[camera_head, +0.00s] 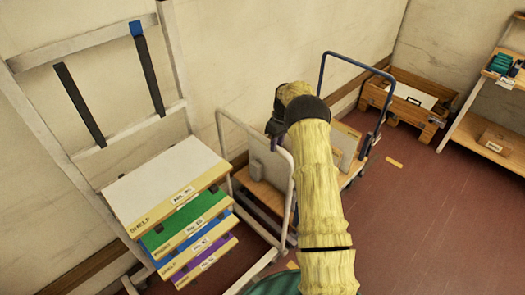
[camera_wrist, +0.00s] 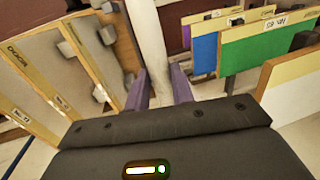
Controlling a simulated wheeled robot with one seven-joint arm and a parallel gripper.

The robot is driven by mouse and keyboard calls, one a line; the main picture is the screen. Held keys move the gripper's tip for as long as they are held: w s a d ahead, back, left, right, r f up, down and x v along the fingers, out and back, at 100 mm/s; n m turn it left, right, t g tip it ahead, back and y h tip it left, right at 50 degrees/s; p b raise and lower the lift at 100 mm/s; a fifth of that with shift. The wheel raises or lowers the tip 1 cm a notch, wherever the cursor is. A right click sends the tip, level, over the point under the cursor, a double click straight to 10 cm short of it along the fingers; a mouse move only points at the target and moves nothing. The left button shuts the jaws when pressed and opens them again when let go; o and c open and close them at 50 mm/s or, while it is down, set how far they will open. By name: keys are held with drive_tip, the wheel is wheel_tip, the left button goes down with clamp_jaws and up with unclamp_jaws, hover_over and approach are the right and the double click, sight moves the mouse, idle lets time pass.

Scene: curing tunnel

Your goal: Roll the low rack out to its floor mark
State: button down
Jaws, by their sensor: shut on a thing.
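The low rack has a white tube frame (camera_head: 286,190) and a wooden deck (camera_head: 262,196), with upright panels standing on it. It stands near the wall in the middle of the head view. My gripper (camera_head: 277,143) is at the frame's top, partly hidden by my arm. In the wrist view, my gripper's purple fingers (camera_wrist: 162,90) are on either side of a white post (camera_wrist: 150,40) of the frame and are shut on it. An orange floor mark (camera_head: 394,163) lies on the red floor at right. Another orange mark (camera_head: 293,265) shows partly beside my arm.
A tall white rack (camera_head: 90,42) with stacked coloured shelves (camera_head: 185,220) stands close on the left. A blue-handled trolley (camera_head: 322,75) stands just behind the low rack. A wooden crate (camera_head: 425,128) and a shelf unit (camera_head: 468,125) stand at right. The floor at lower right is clear.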

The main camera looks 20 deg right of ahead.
drive_tip(key=shift+w+a+r, duration=0.1)
drive_tip(key=shift+a, duration=0.05)
drive_tip(key=shift+w+d, duration=0.1)
drive_tip(key=shift+d, duration=0.2)
drive_tip(key=c, duration=1.6)
unclamp_jaws()
drive_tip(key=shift+c, duration=0.2)
drive_tip(key=o, duration=0.4)
drive_tip(key=shift+w+d, duration=0.1)
